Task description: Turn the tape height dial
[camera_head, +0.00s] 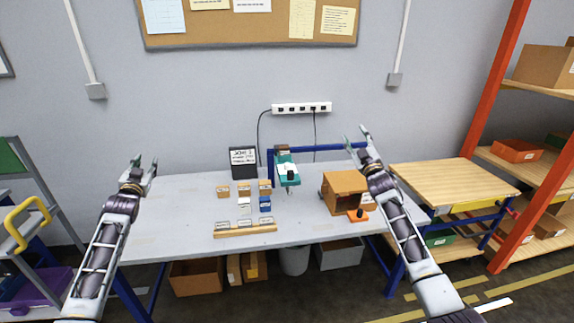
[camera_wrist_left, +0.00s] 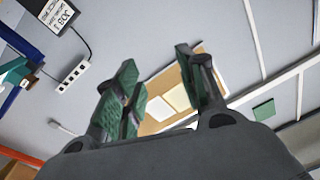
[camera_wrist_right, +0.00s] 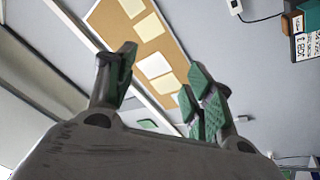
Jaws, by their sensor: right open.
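I cannot make out a dial marked for tape height. A green machine (camera_head: 287,170) with a dark knob-like part on its front stands at the back middle of the table. An orange piece with a black knob (camera_head: 358,214) sits by a brown box (camera_head: 343,188) on the right of the table. My left gripper (camera_head: 145,161) is raised at the table's left end, open and empty, with fingers apart in the left wrist view (camera_wrist_left: 160,75). My right gripper (camera_head: 357,138) is raised above the brown box, open and empty; it also shows in the right wrist view (camera_wrist_right: 160,75).
Several small blocks (camera_head: 223,190) stand left of the machine, behind a wooden rack (camera_head: 245,230). A dark sign (camera_head: 243,163) stands at the back. A power strip (camera_head: 301,108) is on the wall. The table's (camera_head: 175,225) left part is clear. Orange-framed shelves (camera_head: 495,85) stand right.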

